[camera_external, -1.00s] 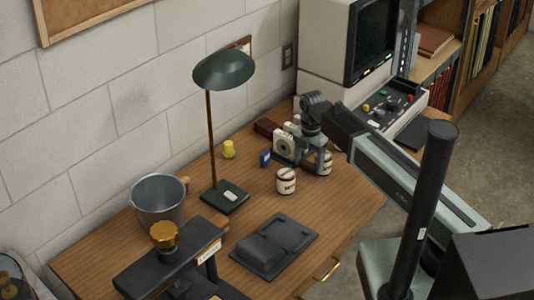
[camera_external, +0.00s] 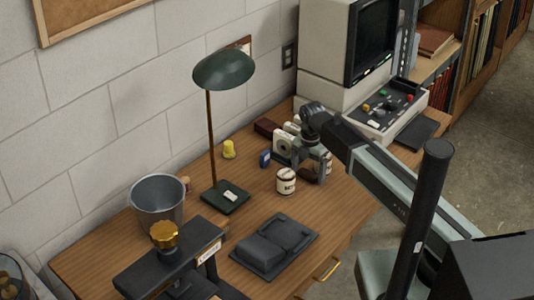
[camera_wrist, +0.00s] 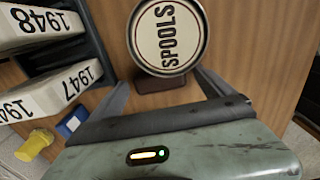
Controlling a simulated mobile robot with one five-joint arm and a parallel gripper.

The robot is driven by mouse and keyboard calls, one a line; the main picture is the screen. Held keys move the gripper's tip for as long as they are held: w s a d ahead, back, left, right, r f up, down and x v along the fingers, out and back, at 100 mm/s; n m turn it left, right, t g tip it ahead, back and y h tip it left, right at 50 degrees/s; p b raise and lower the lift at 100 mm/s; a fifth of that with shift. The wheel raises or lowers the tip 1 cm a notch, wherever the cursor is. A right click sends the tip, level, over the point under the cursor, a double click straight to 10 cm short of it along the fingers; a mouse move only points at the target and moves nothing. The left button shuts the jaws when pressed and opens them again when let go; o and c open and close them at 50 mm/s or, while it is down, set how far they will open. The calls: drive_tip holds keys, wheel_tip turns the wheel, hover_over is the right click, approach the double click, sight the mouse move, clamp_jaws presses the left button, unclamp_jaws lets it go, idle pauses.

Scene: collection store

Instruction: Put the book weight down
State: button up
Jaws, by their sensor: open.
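A small dark brown block, which looks like the book weight (camera_wrist: 162,83), lies on the wooden desk at the foot of a round tin marked SPOOLS (camera_wrist: 168,35). It also shows as a dark brown shape (camera_external: 311,174) under my gripper in the external view. My gripper (camera_wrist: 163,90) is open, with its two dark fingers on either side of the brown block. I cannot tell whether either finger touches it. Part of the block is hidden by my gripper.
White boxes marked 1947 (camera_wrist: 60,88) and 1948 (camera_wrist: 35,22) sit in a dark rack close left of my gripper. A second round tin (camera_external: 286,181) and a blue item (camera_external: 265,159) stand nearby. A green lamp (camera_external: 223,72) rises further left. A control panel (camera_external: 385,112) lies behind.

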sight(308, 172)
wheel_tip(308, 172, up, 12)
drive_tip(key=p, duration=1.2)
drive_tip(key=shift+r, duration=0.15)
drive_tip(key=s+d+m, duration=0.3)
drive_tip(key=d+m, duration=1)
drive_tip(key=s+d+m, duration=0.3)
drive_tip(key=d+m, duration=1.1)
drive_tip(key=shift+s, duration=0.15)
drive_tip(key=shift+o, duration=0.5)
drive_tip(key=shift+a, duration=0.1)
